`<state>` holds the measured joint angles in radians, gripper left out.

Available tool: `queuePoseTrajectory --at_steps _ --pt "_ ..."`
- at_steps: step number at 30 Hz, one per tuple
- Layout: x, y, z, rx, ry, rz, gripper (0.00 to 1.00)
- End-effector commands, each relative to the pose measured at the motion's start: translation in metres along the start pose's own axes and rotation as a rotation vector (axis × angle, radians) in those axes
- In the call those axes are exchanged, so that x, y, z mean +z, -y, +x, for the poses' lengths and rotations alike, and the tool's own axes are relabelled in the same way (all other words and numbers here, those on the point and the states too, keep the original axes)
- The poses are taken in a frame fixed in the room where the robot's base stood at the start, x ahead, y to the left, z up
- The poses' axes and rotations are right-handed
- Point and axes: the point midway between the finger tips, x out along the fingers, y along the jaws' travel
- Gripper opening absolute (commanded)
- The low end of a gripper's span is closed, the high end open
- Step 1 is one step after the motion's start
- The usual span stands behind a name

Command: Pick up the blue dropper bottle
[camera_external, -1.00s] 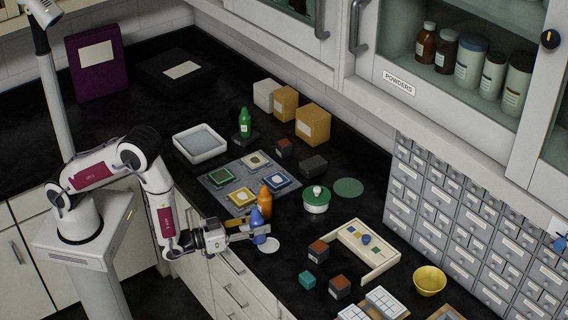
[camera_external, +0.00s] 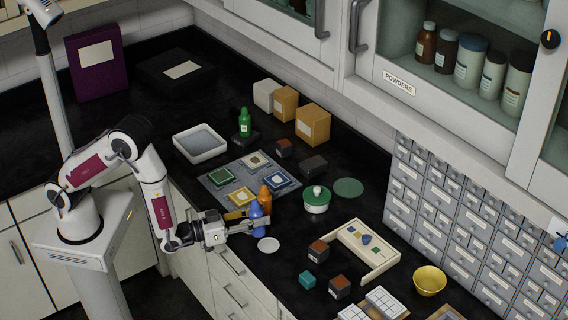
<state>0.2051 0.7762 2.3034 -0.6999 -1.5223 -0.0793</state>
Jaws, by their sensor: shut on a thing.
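The blue dropper bottle (camera_external: 257,211) is upright between the fingers of my gripper (camera_external: 257,220), which is shut on it. It appears held above the counter, just left of and above a small white disc (camera_external: 268,245). The near finger covers the bottle's middle. An orange dropper bottle (camera_external: 265,194) stands right behind it and is partly hidden by it. A green dropper bottle (camera_external: 245,122) stands farther back on a dark block.
A grey mat (camera_external: 215,188) with coloured square tiles lies behind the bottles. A white-and-green round pot (camera_external: 316,200) stands to the right. A cream tray (camera_external: 383,272), small dark cubes (camera_external: 318,251) and a yellow bowl (camera_external: 430,281) stand farther right.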

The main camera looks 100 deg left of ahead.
Motion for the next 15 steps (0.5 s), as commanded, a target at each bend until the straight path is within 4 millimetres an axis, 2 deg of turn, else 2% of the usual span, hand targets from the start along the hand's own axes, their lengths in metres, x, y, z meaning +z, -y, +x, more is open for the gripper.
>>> queuePoseTrajectory --at_steps 6,15 --pt "-0.027 -0.003 0.000 0.000 -0.004 -0.003 0.07" --pt "-0.055 -0.007 0.000 0.000 -0.003 -0.001 0.07"
